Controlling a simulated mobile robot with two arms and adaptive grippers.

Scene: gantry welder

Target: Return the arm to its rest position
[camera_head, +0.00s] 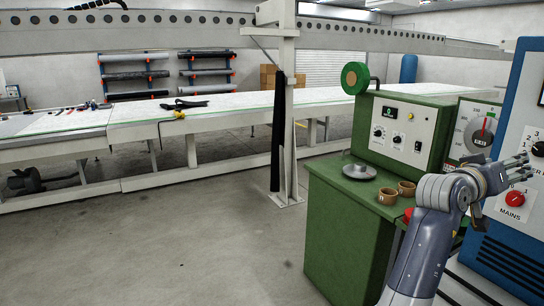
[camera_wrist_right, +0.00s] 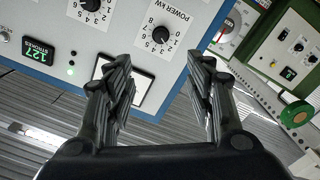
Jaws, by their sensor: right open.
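My right gripper (camera_head: 522,168) is at the right edge of the head view, at the end of my grey arm raised from the bottom right. It is in front of the blue-framed control panel (camera_head: 510,213), just above the red MAINS knob. In the right wrist view my right gripper (camera_wrist_right: 160,75) has its two black fingers spread apart with nothing between them. Behind the fingers is the panel with a POWER kW dial (camera_wrist_right: 162,38) and a green "127" strokes display (camera_wrist_right: 40,53). Contact with the panel cannot be told. My left gripper is out of view.
A green cabinet (camera_head: 340,230) stands left of my arm, with a control box (camera_head: 408,128), brown cups (camera_head: 397,191) and a grey round dish (camera_head: 360,171) on top. A long white gantry table (camera_head: 220,107) runs behind, with a white post (camera_head: 289,110). The floor at left is clear.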

